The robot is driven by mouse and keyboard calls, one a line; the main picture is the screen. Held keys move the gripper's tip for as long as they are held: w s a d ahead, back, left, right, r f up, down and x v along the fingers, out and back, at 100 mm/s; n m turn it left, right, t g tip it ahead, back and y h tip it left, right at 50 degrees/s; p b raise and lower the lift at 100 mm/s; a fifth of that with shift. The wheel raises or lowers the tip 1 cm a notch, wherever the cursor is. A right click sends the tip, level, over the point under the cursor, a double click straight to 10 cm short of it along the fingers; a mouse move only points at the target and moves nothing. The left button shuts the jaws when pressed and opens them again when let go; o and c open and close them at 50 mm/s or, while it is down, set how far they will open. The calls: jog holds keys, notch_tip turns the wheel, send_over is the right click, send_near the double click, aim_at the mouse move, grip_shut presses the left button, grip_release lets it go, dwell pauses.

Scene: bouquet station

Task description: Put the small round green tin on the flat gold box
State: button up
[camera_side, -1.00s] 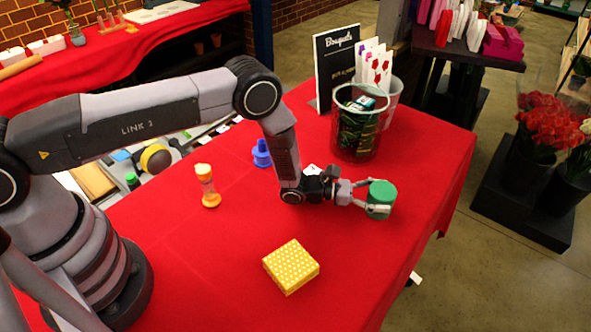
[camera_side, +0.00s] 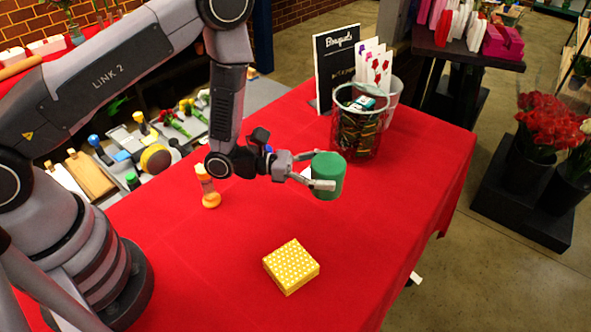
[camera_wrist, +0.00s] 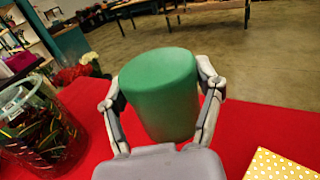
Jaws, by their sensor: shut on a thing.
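The small round green tin (camera_side: 329,174) is held in my gripper (camera_side: 322,184), above the red table in the side view. In the wrist view the green tin (camera_wrist: 162,92) sits between the two fingers of my gripper (camera_wrist: 163,100), which press on its sides. The flat gold box (camera_side: 291,266) with white dots lies on the red cloth, below and a little left of the tin in the side view. A corner of the gold box (camera_wrist: 280,166) shows at the lower right of the wrist view. Nothing visible lies on top of the box.
A glass container (camera_side: 358,130) with dark contents stands behind the tin, near a black sign (camera_side: 335,68) and cards. An orange-and-white hourglass-shaped item (camera_side: 207,187) stands left of my gripper. The red cloth (camera_side: 390,220) around the box is clear.

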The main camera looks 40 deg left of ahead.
jog(key=s+a+r+m+g, duration=0.1)
jog(key=s+a+m+g, duration=0.2)
jog(key=s+g, duration=0.3)
jog(key=s+a+r+m+g+h, duration=0.15)
jog(key=s+m+g, duration=0.3)
jog(key=s, duration=0.45)
jog(key=s+a+r+m+g+y, duration=0.1)
jog(key=s+a+m+g, duration=0.3)
jog(key=s, duration=0.3)
jog(key=n+g, duration=0.1)
send_over(291, 262)
jog(key=shift+h, duration=0.25)
jog(key=f, duration=0.9)
jog(key=shift+s+f, duration=0.2)
jog(key=shift+f, duration=0.1)
jog(key=shift+w+f, duration=0.15)
jog(key=shift+f, duration=1.5)
jog(key=o, duration=1.2)
jog(key=shift+f, duration=0.1)
